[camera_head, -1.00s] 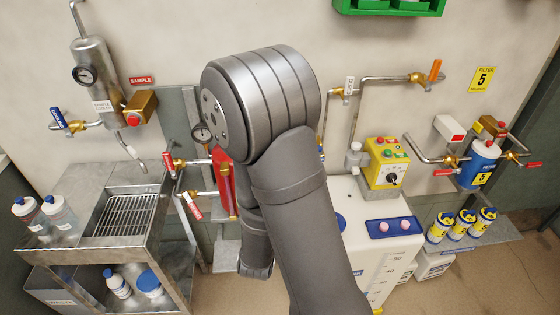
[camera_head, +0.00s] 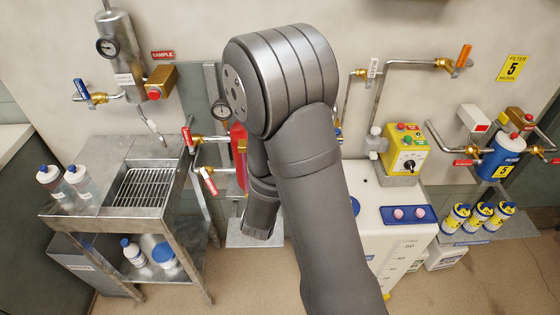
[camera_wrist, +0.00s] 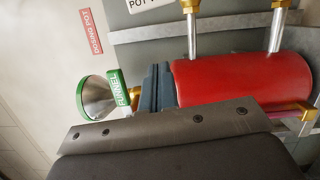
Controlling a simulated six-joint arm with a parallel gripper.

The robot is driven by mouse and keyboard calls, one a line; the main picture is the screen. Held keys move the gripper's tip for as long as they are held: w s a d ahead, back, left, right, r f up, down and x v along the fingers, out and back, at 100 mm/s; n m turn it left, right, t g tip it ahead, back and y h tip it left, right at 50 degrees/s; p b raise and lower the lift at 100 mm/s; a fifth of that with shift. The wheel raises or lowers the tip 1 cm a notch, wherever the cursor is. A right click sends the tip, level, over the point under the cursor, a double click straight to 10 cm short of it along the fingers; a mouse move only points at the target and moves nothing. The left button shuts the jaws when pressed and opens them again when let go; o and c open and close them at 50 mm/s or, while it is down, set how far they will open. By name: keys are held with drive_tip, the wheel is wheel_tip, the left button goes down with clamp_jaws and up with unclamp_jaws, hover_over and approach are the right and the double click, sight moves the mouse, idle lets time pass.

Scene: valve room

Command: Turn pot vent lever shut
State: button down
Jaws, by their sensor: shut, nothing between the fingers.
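The red dosing pot (camera_wrist: 240,78) lies across the right of the wrist view; in the head view it shows as a red strip (camera_head: 239,155), partly behind my arm. Two red-handled valve levers (camera_head: 188,138) and (camera_head: 208,181) stand left of it; I cannot tell whether either is the pot vent lever. A sign starting "POT V" (camera_wrist: 150,4) is cut off at the top of the wrist view. My gripper (camera_wrist: 160,86) is shut and empty, its dark fingers close to the pot's end; contact is unclear. My arm hides the gripper in the head view.
A green-rimmed funnel (camera_wrist: 98,97) is left of my fingers. Metal pipes (camera_wrist: 193,32) rise from the pot. A steel sink stand (camera_head: 142,187) is at the left. A white tank (camera_head: 400,240) and yellow pump (camera_head: 407,150) are right of my arm.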

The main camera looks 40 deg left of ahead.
drive_tip(key=w, duration=0.8)
drive_tip(key=shift+a+r, duration=0.15)
drive_tip(key=shift+r, duration=0.2)
drive_tip(key=shift+w+d+r, duration=0.25)
drive_tip(key=shift+w+d, duration=0.35)
drive_tip(key=shift+d, duration=0.05)
drive_tip(key=s+d, duration=0.2)
drive_tip(key=s, duration=0.9)
drive_tip(key=shift+s, duration=0.4)
